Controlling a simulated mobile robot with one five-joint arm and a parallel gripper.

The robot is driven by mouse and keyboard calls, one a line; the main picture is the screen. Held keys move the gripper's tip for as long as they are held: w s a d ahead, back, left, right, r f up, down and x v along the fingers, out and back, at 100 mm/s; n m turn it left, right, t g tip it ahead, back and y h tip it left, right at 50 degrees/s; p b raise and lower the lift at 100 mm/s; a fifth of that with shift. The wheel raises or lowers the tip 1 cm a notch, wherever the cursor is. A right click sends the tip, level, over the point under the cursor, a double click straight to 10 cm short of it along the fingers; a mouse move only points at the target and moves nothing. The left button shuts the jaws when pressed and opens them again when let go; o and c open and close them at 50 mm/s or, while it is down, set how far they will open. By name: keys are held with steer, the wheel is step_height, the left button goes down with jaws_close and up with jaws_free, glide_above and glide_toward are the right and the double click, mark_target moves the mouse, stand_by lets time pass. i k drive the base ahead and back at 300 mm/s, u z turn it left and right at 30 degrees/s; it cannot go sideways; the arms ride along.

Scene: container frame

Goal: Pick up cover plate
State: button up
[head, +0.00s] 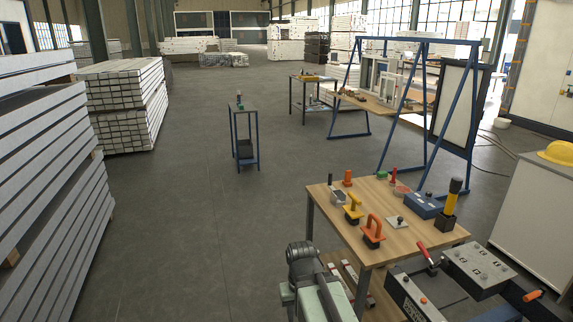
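A small pale square plate (397,222) with a dark spot in its middle lies flat on the wooden table (335,222). It looks like the cover plate, but it is too small to be certain. It sits between an orange-handled tool (373,230) on its left and a blue box (423,206) on its right. Part of my arm shows at the bottom edge, left of the table. No gripper fingers can be made out, and nothing is seen touching the plate.
A yellow-handled tool (353,207) and a yellow-and-black upright tool (451,205) also stand on the table. A white cabinet (545,215) stands right. Open floor (205,230) lies left, beside stacked beams (45,190).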

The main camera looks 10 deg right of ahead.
mark_target(396, 222)
steer(key=i, duration=3.2)
steer(key=z, duration=0.5)
